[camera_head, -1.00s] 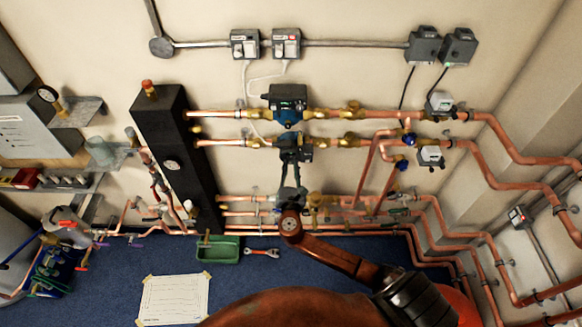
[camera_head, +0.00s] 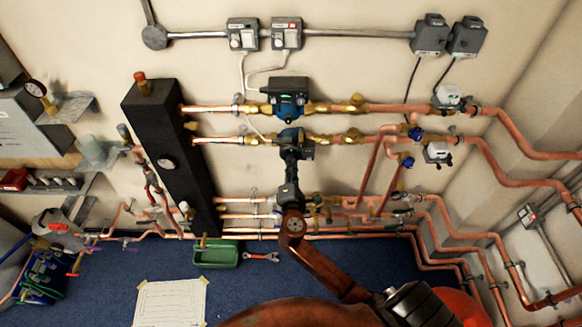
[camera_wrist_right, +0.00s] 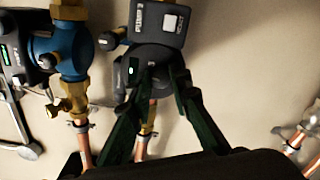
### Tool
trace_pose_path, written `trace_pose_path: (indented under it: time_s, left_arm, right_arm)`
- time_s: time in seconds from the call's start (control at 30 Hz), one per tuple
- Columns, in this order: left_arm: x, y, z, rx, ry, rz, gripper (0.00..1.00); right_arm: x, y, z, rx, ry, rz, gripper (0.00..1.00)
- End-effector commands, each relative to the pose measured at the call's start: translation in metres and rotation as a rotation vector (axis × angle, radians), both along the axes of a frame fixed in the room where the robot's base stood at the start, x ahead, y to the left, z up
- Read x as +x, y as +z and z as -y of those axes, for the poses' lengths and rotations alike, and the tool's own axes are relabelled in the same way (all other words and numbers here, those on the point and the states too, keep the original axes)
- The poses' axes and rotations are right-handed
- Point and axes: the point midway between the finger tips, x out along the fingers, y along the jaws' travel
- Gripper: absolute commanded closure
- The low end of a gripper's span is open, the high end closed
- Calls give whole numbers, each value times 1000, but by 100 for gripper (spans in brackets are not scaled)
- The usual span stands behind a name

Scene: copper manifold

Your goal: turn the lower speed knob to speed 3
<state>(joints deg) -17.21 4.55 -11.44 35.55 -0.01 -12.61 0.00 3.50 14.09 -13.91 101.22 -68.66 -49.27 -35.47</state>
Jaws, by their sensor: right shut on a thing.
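The lower pump (camera_head: 307,151) sits on the lower of the two upper copper pipes in the head view. In the right wrist view its dark grey housing (camera_wrist_right: 155,22) carries a "PUMP 2" label. Below the label is the round dark lower speed knob (camera_wrist_right: 148,56), with a small white mark at its left side. My right gripper (camera_wrist_right: 166,78) has its two fingers closed in on the knob, partly covering its face. In the head view my right gripper (camera_head: 290,155) hides the knob. The knob's speed setting is not clearly readable. My left gripper is not in view.
The upper pump (camera_head: 287,100), blue and black, sits just above. A thick black column (camera_head: 172,160) stands to the left. Copper pipes with valves (camera_head: 345,205) run low behind my right arm. A green tray (camera_head: 216,256) and a wrench (camera_head: 261,257) lie on the blue floor.

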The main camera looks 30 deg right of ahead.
Motion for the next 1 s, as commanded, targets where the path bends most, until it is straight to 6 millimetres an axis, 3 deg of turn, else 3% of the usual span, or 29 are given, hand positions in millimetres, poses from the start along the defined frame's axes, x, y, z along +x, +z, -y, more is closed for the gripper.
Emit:
trace_pose_path:
  time_s: [0.5, 1.0]
  left_arm:
    - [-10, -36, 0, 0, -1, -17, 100]
    - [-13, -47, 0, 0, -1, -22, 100]
  right_arm:
    - [-1, -5, 1, 383, -4, 230, 100]
    - [-1, -4, 1, 539, -4, 325, 100]
